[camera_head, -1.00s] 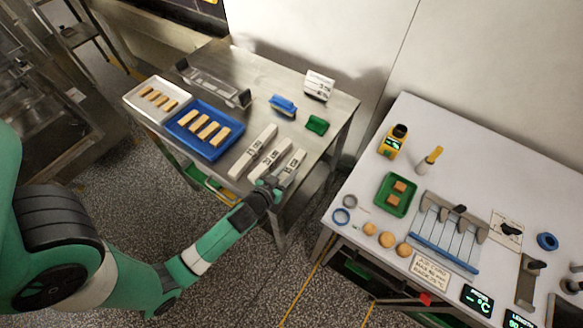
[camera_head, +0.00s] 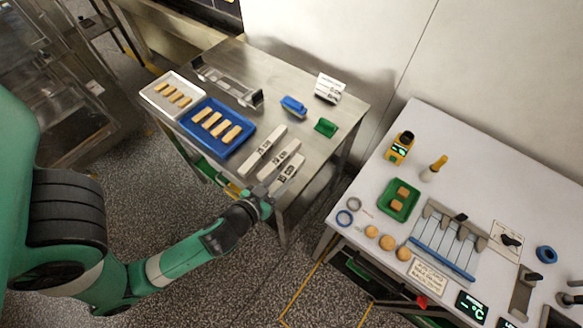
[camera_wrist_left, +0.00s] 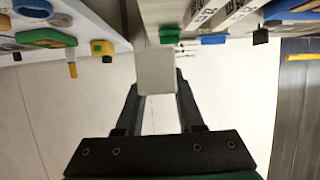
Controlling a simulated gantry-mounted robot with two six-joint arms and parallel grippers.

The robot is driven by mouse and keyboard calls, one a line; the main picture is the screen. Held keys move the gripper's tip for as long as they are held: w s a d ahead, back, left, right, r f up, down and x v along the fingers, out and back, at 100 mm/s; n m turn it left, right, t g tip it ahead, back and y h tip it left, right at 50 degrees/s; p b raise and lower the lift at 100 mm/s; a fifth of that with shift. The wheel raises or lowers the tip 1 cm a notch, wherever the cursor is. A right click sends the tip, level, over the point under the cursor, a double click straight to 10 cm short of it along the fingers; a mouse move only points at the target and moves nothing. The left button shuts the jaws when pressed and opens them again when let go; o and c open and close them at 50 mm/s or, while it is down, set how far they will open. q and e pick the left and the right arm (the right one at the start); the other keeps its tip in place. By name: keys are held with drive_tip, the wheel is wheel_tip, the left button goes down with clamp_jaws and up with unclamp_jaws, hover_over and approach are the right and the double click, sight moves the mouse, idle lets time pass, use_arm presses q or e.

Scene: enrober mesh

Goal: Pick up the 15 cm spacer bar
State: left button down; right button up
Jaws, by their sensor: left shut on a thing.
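Three pale spacer bars lie side by side at the front right of the steel table: a left bar (camera_head: 263,151), a middle bar (camera_head: 279,161) and a right bar (camera_head: 291,168). Their printed labels are too small to read surely. My left gripper (camera_head: 269,191) is at the near end of the right bar and shut on it. In the left wrist view, the pale end of the held bar (camera_wrist_left: 155,70) shows between the two dark fingers (camera_wrist_left: 158,98). I cannot tell whether it is raised. My right gripper is not in view.
A blue tray (camera_head: 226,157) and a white tray (camera_head: 149,94) with bars of food stand left of the spacers. A blue tool (camera_head: 293,106), green block (camera_head: 326,127) and sign (camera_head: 329,88) sit behind. A white bench (camera_head: 476,165) with several items stands right, across a gap.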

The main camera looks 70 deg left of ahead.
sight(283, 181)
use_arm(q)
drive_tip(key=shift+d+v, duration=0.2)
drive_tip(key=shift+v, duration=1)
drive_tip(key=s+d+r+p, duration=0.1)
drive_tip(key=p, duration=0.2)
drive_tip(key=shift+r, duration=0.2)
drive_tip(key=shift+s+d+p, duration=0.1)
drive_tip(key=shift+d+p, duration=0.1)
drive_tip(key=shift+p, duration=0.3)
drive_tip(key=shift+s+d+f, duration=0.1)
drive_tip(key=shift+s, duration=0.1)
